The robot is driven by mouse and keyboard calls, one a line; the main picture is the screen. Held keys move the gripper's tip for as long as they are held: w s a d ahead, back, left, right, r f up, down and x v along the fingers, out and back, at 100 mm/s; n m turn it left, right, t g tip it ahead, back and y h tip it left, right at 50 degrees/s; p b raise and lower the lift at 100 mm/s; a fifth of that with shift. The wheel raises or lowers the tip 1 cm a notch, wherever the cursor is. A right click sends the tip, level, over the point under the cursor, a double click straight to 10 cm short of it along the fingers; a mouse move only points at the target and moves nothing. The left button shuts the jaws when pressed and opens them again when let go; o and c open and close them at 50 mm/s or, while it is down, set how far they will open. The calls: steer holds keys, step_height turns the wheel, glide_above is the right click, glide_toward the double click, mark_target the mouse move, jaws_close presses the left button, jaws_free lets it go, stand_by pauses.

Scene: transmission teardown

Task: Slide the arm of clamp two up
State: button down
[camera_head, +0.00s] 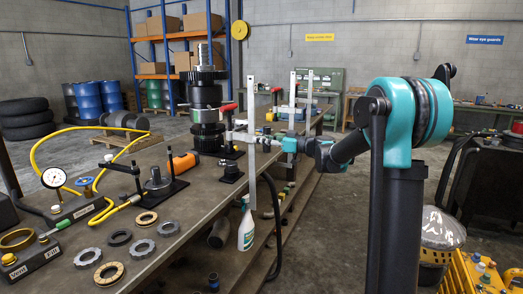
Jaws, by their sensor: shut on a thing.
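An upright steel clamp bar (251,160) stands at the right edge of the workbench, with a sliding clamp arm (238,136) across it. A red clamp handle (228,107) shows to its left. More upright clamp bars (292,88) stand behind, with another red handle (276,90). No number marks which clamp is two. My gripper (280,143) is small in view, to the right of the nearest bar and level with its sliding arm. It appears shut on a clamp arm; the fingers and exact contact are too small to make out.
A dark gear stack (206,100) stands on the workbench (200,200) left of the clamps. Rings, a dial gauge (54,178) and a yellow hose (60,135) lie nearer.

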steer(key=shift+r, duration=0.7)
steer(key=c, duration=1.4)
jaws_free()
steer(key=v, duration=1.2)
